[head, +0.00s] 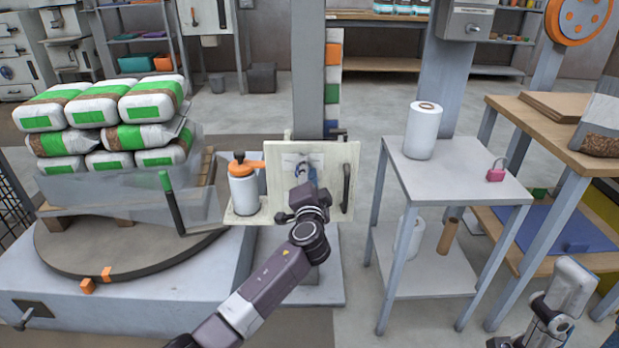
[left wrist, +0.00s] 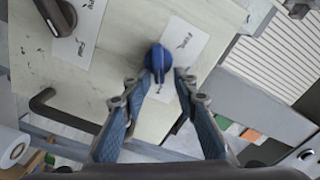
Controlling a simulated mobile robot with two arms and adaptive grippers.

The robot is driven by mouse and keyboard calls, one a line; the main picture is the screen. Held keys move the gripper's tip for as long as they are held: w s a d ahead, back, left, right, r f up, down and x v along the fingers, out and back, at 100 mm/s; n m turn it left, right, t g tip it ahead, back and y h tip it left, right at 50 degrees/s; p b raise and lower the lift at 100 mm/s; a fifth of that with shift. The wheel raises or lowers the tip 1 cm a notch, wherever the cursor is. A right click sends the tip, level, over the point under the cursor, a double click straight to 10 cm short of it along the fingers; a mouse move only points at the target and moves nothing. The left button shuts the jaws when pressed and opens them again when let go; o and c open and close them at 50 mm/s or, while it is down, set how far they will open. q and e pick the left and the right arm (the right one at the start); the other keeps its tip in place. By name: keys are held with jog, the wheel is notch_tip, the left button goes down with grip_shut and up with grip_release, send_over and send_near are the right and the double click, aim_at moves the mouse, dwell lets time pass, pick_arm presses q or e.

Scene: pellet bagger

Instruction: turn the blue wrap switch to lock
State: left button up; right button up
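The blue wrap switch (left wrist: 157,62) is a round knob with a grip bar, on a cream panel (left wrist: 120,50) beside a white label (left wrist: 182,45). The label text is too small to read. My left gripper (left wrist: 160,84) is open, with its two blue-padded fingers apart. Its fingertips are just short of the knob, one to each side of it; I cannot tell if they touch. In the head view my left gripper (head: 307,188) is in front of the panel (head: 338,160) and mostly hides the switch. My right arm shows at the lower right; its finger state is unclear.
Wrapped bags (head: 110,120) are stacked on the turntable (head: 110,248). A grey stand (head: 450,175) is at right.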

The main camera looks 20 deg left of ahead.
pick_arm(q)
jog(key=v, duration=1.2)
